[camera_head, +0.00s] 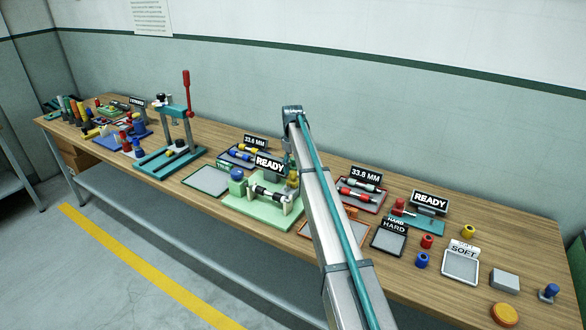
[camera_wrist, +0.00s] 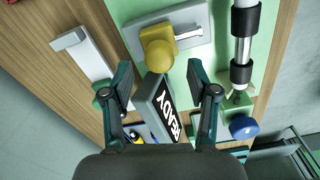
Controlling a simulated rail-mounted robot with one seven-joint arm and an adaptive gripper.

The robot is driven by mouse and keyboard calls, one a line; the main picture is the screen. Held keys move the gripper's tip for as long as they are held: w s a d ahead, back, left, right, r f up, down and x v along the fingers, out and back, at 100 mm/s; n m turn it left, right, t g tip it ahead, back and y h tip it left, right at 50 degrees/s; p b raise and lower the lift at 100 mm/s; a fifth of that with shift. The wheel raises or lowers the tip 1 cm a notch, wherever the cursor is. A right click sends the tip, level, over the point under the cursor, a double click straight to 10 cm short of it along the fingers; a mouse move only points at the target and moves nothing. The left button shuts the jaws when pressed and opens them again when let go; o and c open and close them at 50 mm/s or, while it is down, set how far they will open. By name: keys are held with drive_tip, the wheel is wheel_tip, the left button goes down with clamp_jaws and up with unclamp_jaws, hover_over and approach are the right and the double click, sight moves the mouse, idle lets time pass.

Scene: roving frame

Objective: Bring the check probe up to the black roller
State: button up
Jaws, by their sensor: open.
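The black roller is a silver shaft with black bands (camera_wrist: 245,20), at the right in the wrist view. In the head view the black roller (camera_head: 270,193) lies across supports on a green base (camera_head: 265,212). A yellow knob (camera_wrist: 157,48) on a grey plate (camera_wrist: 188,22) stands left of the roller, apart from it; it looks like the check probe's handle, though I cannot tell for sure. My gripper (camera_wrist: 158,70) is open and empty, its fingertips either side of the knob's near end, not visibly touching it. In the head view my arm hides most of the gripper.
A READY sign (camera_wrist: 165,108) stands between my fingers in the wrist view. A blue knob (camera_wrist: 243,127) is at the lower right. A white bar (camera_wrist: 83,55) lies to the left. A teal press (camera_head: 172,150) and the HARD tray (camera_head: 389,239) stand on either side of the fixture.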

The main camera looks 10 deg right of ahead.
sight(293, 178)
drive_tip(key=shift+f+p, duration=0.3)
drive_tip(key=shift+f, duration=1.05)
drive_tip(key=shift+c, duration=0.2)
clamp_jaws()
